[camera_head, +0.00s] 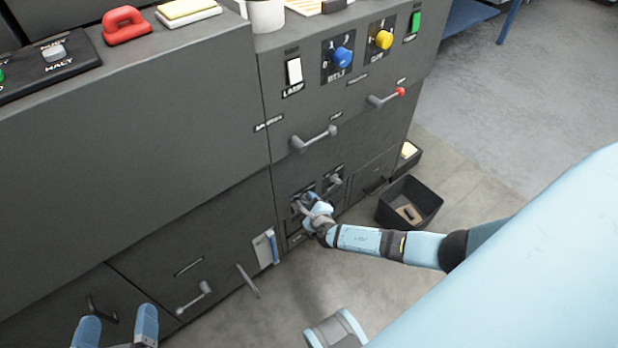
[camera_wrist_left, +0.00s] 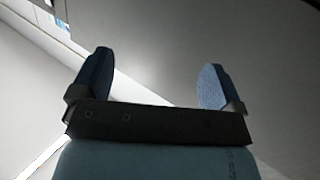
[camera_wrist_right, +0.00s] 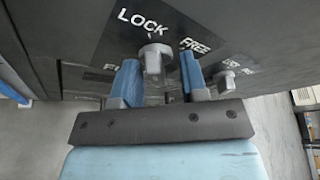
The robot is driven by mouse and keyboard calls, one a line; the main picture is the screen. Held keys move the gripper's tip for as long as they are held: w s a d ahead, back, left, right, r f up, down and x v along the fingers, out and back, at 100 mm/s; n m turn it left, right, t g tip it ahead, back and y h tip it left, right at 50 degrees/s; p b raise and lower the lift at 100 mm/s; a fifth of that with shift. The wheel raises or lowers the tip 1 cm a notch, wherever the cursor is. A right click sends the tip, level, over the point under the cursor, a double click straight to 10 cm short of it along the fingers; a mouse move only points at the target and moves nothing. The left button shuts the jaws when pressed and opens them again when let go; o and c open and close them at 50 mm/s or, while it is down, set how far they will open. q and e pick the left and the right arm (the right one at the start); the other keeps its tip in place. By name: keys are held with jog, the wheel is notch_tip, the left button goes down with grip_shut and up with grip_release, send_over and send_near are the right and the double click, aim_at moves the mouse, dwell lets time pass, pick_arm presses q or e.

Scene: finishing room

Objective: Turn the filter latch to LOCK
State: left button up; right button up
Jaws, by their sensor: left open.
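The filter latch (camera_wrist_right: 153,58) is a grey knob on a dark plate, below the white word LOCK and left of the word FREE in the right wrist view. My right gripper (camera_wrist_right: 160,82) has a blue finger on each side of the knob. A gap shows beside the right finger; contact with the left finger is unclear. In the head view this gripper (camera_head: 312,205) is at the low panel of the dark machine and largely hides the latch. My left gripper (camera_head: 116,325) is open and empty at the bottom left; its spread fingers also show in the left wrist view (camera_wrist_left: 155,85).
A second grey knob (camera_wrist_right: 224,80) is close on the right. A black bin (camera_head: 425,197) stands on the floor at the right. The floor in front of the machine is largely clear.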

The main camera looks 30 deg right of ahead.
jog(key=shift+w+a+f, duration=0.1)
jog(key=shift+w+f, duration=0.05)
jog(key=shift+w, duration=0.05)
jog(key=shift+s, duration=0.25)
pick_arm(q)
jog(key=s+a+f+g+y+p, duration=0.2)
jog(key=a+f+g+p, duration=0.1)
jog(key=f+p, duration=0.2)
jog(key=shift+a+f+g, duration=0.15)
jog(key=shift+f+g, duration=0.15)
jog(key=shift+f, duration=0.4)
pick_arm(e)
jog(key=v, duration=1.3)
jog(key=shift+s, duration=0.15)
pick_arm(q)
jog(key=shift+s, duration=0.1)
